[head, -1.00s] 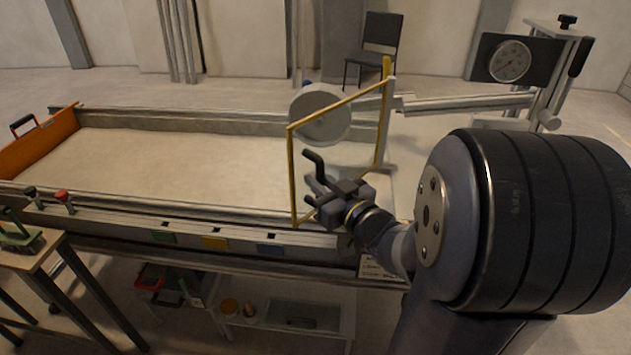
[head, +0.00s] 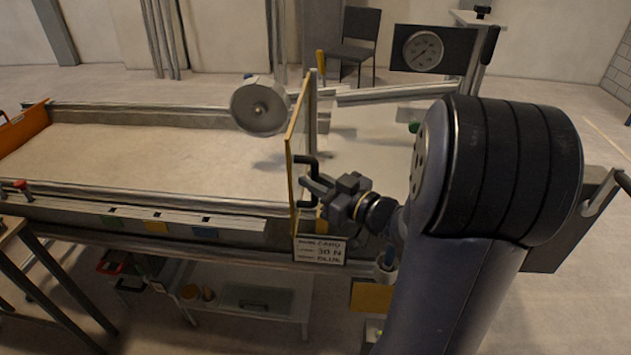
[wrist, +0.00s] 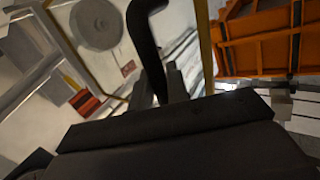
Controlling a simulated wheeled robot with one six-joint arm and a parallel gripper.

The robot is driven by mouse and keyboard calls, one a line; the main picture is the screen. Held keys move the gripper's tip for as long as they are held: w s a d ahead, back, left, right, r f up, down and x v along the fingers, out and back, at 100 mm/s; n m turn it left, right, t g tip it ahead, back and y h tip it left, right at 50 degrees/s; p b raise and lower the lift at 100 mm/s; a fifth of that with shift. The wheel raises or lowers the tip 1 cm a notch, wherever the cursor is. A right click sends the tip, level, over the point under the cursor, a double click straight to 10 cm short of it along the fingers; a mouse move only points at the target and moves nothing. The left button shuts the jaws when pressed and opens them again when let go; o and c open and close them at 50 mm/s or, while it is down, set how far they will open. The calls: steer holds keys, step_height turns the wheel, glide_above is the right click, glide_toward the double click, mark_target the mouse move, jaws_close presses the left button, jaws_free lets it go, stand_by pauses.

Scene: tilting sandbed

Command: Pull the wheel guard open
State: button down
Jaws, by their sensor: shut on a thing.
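The wheel guard (head: 292,150) is a clear panel in a yellow frame, seen nearly edge-on in the head view. It stands out from its post above the near rail of the sandbed. Its black handle (head: 311,162) is on the side facing my arm. My gripper (head: 314,186) is shut on this handle, which also rises in the wrist view (wrist: 148,45). The exact finger contact is partly hidden there. The grey wheel (head: 258,107) is left of the guard, apart from it and uncovered in the head view. It also shows in the wrist view (wrist: 98,24).
The long sandbed (head: 170,163) extends left, with an orange end board (head: 22,127). A dial gauge (head: 423,51) stands at the back right. A sign (head: 319,250) hangs on the near rail below the guard. A low shelf (head: 255,306) is underneath. A chair stands behind.

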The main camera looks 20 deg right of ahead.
steer(key=shift+d+r, duration=0.15)
steer(key=shift+d, duration=0.1)
steer(key=c, duration=1.5)
jaws_free()
steer(key=shift+w, duration=0.1)
steer(key=shift+o, duration=0.2)
steer(key=v, duration=1)
steer(key=shift+s+d+b, duration=0.2)
steer(key=shift+s+b, duration=0.15)
steer(key=shift+b, duration=0.05)
steer(key=shift+w, duration=0.1)
steer(key=shift+p+x, duration=0.4)
steer(key=shift+x, duration=4.95)
steer(key=shift+a, duration=0.1)
